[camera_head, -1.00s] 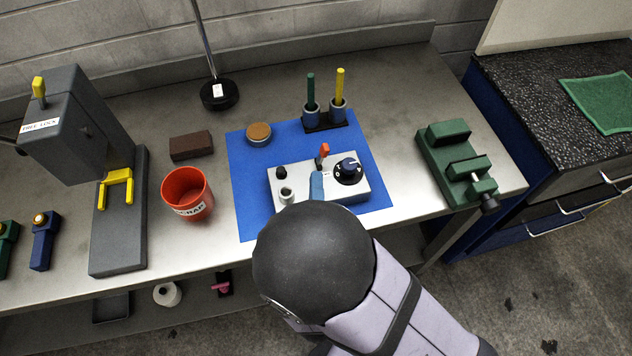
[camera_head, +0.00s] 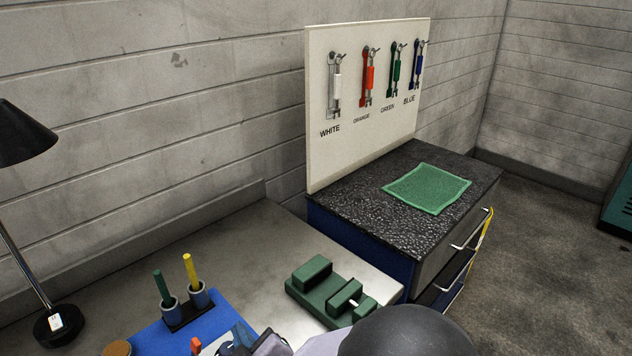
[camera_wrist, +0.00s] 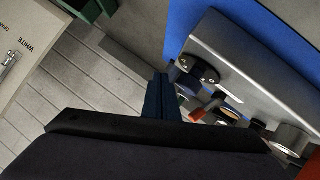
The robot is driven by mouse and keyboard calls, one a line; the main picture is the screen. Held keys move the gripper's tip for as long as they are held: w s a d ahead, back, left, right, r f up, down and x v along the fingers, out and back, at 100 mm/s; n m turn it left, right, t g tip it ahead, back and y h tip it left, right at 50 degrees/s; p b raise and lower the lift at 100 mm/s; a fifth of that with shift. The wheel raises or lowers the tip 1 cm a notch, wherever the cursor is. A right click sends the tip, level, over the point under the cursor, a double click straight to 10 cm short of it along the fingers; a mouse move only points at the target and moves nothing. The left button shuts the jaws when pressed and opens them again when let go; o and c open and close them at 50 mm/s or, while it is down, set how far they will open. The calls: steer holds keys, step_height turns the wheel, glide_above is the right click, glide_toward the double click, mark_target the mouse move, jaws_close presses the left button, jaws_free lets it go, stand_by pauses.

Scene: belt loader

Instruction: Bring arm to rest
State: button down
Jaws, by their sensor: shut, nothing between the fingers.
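My gripper (camera_wrist: 163,98) shows in the wrist view as dark blue fingers shut together, with nothing between them. The grey control box (camera_wrist: 250,65) with its dark knob (camera_wrist: 208,75) is to the right of the fingers, on the blue mat (camera_wrist: 182,25). The fingertips look apart from the box in this view, though the depth is hard to judge. In the head view my arm is at the bottom edge, mostly cut off. The orange lever (camera_head: 195,346) of the box shows there; most of the box is out of frame.
A green vise (camera_head: 328,290) stands right of the mat. Two holders with a green rod (camera_head: 162,287) and yellow rod (camera_head: 191,270) stand behind the box, and a lamp (camera_head: 55,325) at left. A black-topped cabinet (camera_head: 360,205) with a green cloth (camera_head: 427,188) adjoins the bench.

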steer(key=d+f+m+g, duration=0.1)
steer(key=d, duration=0.1)
steer(key=d+m+g+h, duration=0.1)
steer(key=d, duration=0.2)
steer(key=w+d+f+m+g+h, duration=0.1)
steer(key=d, duration=0.1)
steer(key=shift+d+f+m+p, duration=0.3)
steer(key=shift+d+p, duration=0.05)
steer(key=shift+p, duration=0.05)
steer(key=d, duration=0.2)
steer(key=s+d+m+g, duration=0.1)
steer(key=d, duration=0.1)
steer(key=d+f+m+g+h, duration=0.1)
steer(key=d, duration=0.1)
steer(key=shift+s+d+p, duration=0.1)
steer(key=shift+s+p, duration=0.15)
steer(key=shift+p, duration=0.05)
steer(key=s+d+m+g+h, duration=0.1)
steer(key=s+d+m+g, duration=0.2)
steer(key=s+d, duration=0.3)
steer(key=s+d+r+m+g+h+p, duration=0.1)
steer(key=s+d, duration=0.4)
steer(key=d, duration=0.5)
steer(key=m+g+h, duration=0.1)
steer(key=m+g, duration=0.1)
steer(key=shift+s+r+g, duration=0.15)
steer(key=shift+s+g, duration=0.15)
steer(key=shift+s, duration=0.1)
